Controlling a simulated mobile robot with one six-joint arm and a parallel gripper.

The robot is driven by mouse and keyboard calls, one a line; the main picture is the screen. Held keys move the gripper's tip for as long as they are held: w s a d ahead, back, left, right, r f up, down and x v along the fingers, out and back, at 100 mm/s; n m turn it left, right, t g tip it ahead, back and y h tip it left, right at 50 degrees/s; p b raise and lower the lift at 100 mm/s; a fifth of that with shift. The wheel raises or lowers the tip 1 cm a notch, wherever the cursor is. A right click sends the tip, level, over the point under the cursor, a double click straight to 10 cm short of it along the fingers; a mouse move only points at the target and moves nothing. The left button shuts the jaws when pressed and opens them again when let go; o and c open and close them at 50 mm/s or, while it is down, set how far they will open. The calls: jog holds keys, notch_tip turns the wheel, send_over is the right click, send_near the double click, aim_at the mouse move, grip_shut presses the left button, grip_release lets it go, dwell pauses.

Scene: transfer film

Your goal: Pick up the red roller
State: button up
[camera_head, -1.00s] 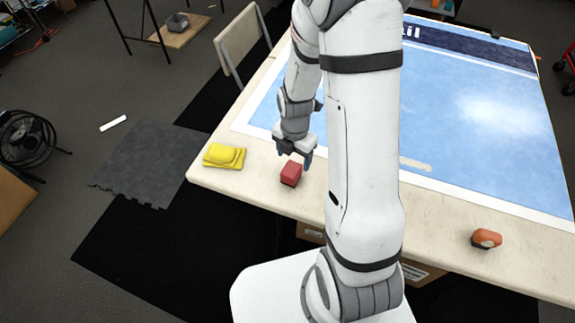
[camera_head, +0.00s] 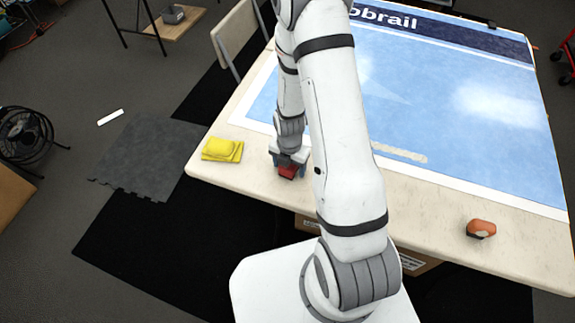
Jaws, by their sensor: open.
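The red roller (camera_head: 287,172) is a small red block-like thing on the pale table, near its front left edge. My gripper (camera_head: 289,167) points down right over it, with its fingers on either side of the red roller. The jaws are open. The gripper body covers the upper part of the roller. I cannot tell whether the fingers touch it.
A folded yellow cloth (camera_head: 222,150) lies on the table to the left. An orange and dark object (camera_head: 481,229) stands at the right front. A blue printed sheet (camera_head: 460,120) covers much of the table (camera_head: 430,205). A chair (camera_head: 237,38) stands behind the left edge.

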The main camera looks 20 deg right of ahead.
jog(key=shift+f, duration=0.1)
jog(key=c, duration=1.1)
jog(key=shift+c, duration=0.2)
notch_tip(320, 180, up, 10)
jog(key=shift+r+b, duration=0.1)
jog(key=shift+b, duration=0.35)
jog(key=o, duration=0.5)
jog(key=c, duration=0.4)
